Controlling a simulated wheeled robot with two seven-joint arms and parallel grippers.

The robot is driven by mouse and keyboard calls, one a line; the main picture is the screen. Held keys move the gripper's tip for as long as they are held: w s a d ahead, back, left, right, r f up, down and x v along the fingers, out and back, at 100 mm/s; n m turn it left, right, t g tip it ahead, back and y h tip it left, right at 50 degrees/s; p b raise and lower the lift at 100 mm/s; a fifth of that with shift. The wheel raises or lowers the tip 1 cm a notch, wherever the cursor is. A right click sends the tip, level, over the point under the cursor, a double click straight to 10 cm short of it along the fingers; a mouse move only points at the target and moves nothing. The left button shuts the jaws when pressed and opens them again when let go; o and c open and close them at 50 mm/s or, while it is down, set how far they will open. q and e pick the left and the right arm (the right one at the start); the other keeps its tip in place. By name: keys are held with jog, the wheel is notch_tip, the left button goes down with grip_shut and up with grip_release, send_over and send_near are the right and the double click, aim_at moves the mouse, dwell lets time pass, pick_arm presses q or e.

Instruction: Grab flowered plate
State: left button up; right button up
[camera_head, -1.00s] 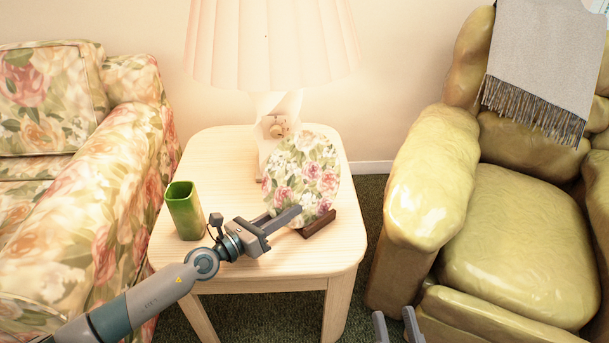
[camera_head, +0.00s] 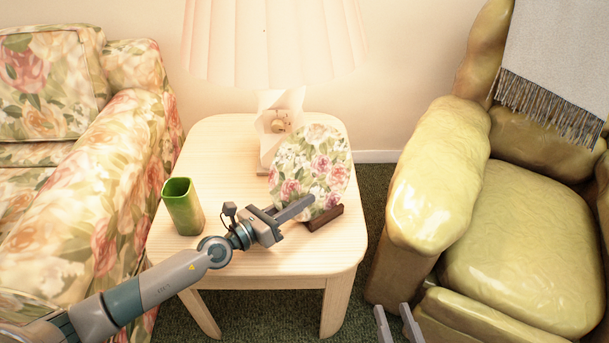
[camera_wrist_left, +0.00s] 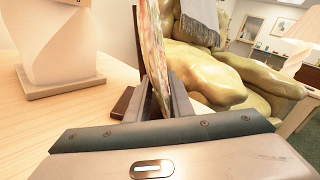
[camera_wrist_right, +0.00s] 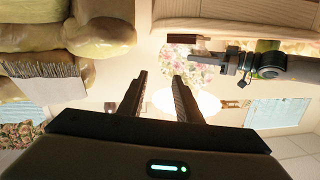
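The flowered plate (camera_head: 312,160), round with pink roses and green leaves, leans upright in a dark brown stand (camera_head: 325,217) on the pale wooden side table (camera_head: 230,262). My left gripper (camera_head: 312,200) reaches in from the left at the plate's lower part. In the left wrist view, the plate (camera_wrist_left: 153,45) shows edge-on between the fingers, which are close together on either side of it. The stand (camera_wrist_left: 123,101) is just beyond. My right gripper (camera_head: 392,310) is open and empty, low in front of the armchair. The plate also shows in the right wrist view (camera_wrist_right: 178,58).
A green square vase (camera_head: 183,207) stands on the table's left side, near my left wrist. A lamp (camera_head: 275,45) stands behind the plate. A floral sofa (camera_head: 95,200) is at the left and a yellow-green armchair (camera_head: 520,240) at the right. The table's front right is clear.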

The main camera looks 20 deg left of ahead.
pick_arm(q)
jog(key=shift+c, duration=0.6)
grip_shut()
jog(key=shift+r, duration=0.1)
